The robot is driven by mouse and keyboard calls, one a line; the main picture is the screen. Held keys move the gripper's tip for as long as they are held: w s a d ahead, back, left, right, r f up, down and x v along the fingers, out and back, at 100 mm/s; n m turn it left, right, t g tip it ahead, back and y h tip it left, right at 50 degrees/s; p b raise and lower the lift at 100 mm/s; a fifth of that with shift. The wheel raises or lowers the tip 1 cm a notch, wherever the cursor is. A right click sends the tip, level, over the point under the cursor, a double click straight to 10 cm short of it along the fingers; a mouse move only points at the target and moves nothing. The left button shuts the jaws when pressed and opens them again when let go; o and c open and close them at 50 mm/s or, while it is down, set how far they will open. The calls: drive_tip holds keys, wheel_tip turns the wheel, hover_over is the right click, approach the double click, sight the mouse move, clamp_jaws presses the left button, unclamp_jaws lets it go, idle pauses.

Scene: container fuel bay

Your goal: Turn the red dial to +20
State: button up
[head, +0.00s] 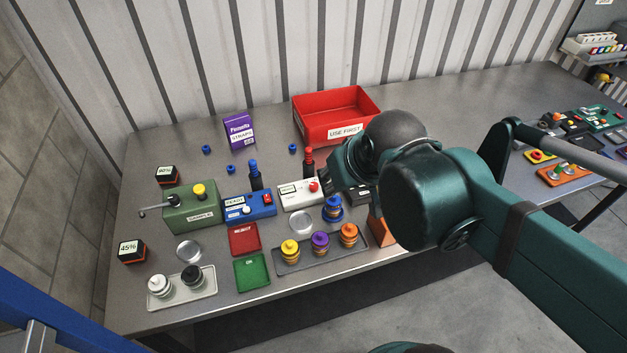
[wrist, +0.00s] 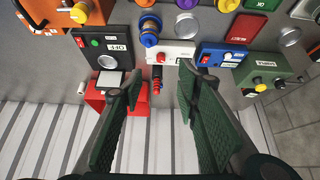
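The red dial (head: 314,187) is a small round knob on a white box (head: 290,196) in the middle of the table. In the wrist view the white box (wrist: 181,50) lies just beyond the fingertips, with the dial (wrist: 161,58) near its edge. Any scale marks are too small to read. My gripper (wrist: 160,73) is open, its two dark green fingers spread and empty. In the head view my arm hides most of the gripper, close to the right of the white box. A red and black post (head: 308,163) stands behind the box and shows between the fingers in the wrist view.
A blue box (head: 250,206) with a post stands left of the white box. A dark box (wrist: 107,48) labelled OFF is on its other side. A red bin (head: 335,115) stands behind. A tray (head: 290,266) of coloured knobbed pieces lies in front.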

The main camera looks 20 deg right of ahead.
drive_tip(key=w+g+p, duration=0.1)
drive_tip(key=w, duration=0.2)
drive_tip(key=n+g+p, duration=0.3)
drive_tip(key=g+p, duration=0.2)
hover_over(314, 184)
wheel_tip(314, 184, down, 11)
drive_tip(key=shift+r, duration=0.15)
idle(0.7)
drive_tip(key=shift+f, duration=3.9)
drive_tip(key=c, duration=0.9)
